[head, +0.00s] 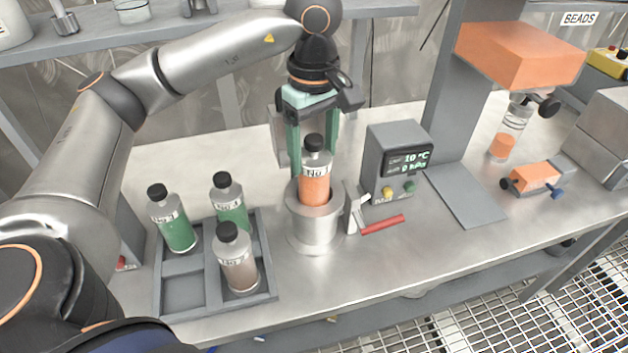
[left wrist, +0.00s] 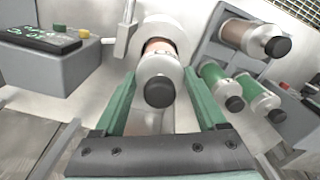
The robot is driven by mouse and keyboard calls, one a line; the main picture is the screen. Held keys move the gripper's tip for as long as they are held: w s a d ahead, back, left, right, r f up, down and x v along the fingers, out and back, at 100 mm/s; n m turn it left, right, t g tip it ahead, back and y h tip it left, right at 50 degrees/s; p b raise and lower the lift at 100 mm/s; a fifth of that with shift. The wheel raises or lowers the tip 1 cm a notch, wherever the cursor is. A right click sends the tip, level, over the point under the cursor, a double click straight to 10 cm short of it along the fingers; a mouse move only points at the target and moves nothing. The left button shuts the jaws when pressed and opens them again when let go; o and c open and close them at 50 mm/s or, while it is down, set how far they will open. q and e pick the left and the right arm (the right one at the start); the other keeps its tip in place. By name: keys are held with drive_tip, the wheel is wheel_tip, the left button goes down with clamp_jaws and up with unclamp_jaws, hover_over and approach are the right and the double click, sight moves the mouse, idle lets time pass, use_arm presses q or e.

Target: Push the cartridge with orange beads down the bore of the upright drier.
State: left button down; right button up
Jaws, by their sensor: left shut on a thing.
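The cartridge with orange beads (head: 314,188) has a black cap and a white label. It stands about upright in the mouth of the drier (head: 316,232), a steel cylinder. Its lower end is hidden in the bore; its label, shoulder and cap show above the rim. My left gripper (head: 312,160) comes down from above and is shut on the cartridge, a green finger on each side. In the left wrist view the cartridge (left wrist: 160,68) lies between the fingertips, its cap toward the camera. My right gripper is not in view.
A grey rack (head: 185,292) left of the drier holds two green-bead cartridges (head: 230,205) and a brownish one (head: 237,262). A control box (head: 388,160) with a display stands close right of the drier, beside a red-handled lever (head: 382,225). An orange-headed stand (head: 520,55) is farther right.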

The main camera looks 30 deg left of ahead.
sight(314, 178)
use_arm(q)
drive_tip(key=shift+f, duration=0.9)
wheel_tip(314, 178, down, 4)
drive_tip(key=shift+r, duration=0.1)
drive_tip(key=shift+f, duration=0.2)
drive_tip(key=shift+c, duration=1.9)
unclamp_jaws()
drive_tip(key=shift+f+b, duration=0.1)
drive_tip(key=shift+b, duration=0.2)
drive_tip(key=o, duration=0.4)
